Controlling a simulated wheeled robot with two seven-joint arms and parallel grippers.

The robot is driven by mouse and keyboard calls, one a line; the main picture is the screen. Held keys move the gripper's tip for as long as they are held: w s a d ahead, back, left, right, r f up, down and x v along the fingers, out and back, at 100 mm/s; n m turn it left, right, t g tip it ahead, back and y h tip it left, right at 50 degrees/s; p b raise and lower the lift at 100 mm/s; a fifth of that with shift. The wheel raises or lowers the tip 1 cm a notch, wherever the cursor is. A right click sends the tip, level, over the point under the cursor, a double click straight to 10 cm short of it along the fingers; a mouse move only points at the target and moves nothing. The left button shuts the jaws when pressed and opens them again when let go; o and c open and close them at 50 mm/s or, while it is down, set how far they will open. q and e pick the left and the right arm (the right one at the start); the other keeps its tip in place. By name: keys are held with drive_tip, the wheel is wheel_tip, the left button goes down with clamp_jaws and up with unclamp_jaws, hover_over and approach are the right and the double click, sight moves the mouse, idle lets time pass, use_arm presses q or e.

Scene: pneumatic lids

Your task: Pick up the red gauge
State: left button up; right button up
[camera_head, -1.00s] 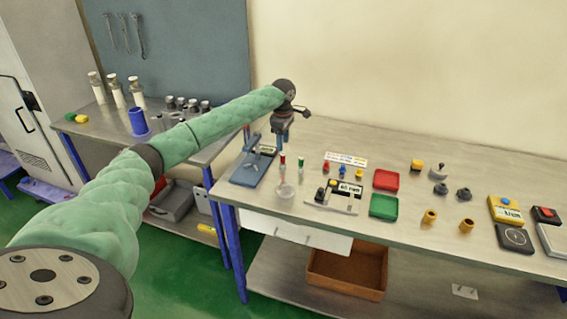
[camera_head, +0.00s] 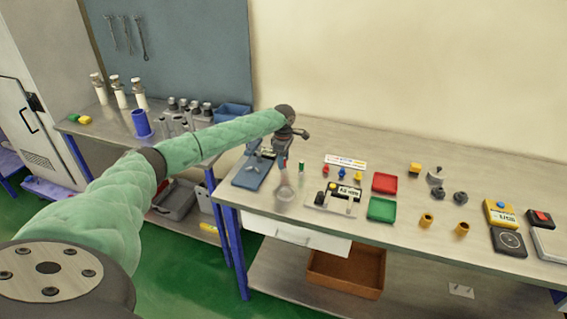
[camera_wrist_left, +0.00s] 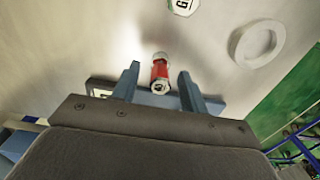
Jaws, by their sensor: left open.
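The red gauge (camera_wrist_left: 160,72) is a small red cylinder with pale ends, seen from above in the left wrist view. It lies between the two spread fingers of my left gripper (camera_wrist_left: 160,76), with a gap on each side. In the head view my left gripper (camera_head: 283,158) points down over the workbench at the red gauge, and its fingers hide most of the gauge. My right gripper is not in view.
A small green-banded gauge (camera_head: 301,167) stands just right. A pale ring (camera_wrist_left: 258,43) lies near the bench's front edge. A blue stand (camera_head: 251,172) is at left; red (camera_head: 384,183) and green (camera_head: 381,209) trays are farther right.

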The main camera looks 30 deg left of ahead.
use_arm(q)
drive_tip(key=shift+f, duration=0.35)
clamp_jaws()
drive_tip(key=shift+r, duration=0.1)
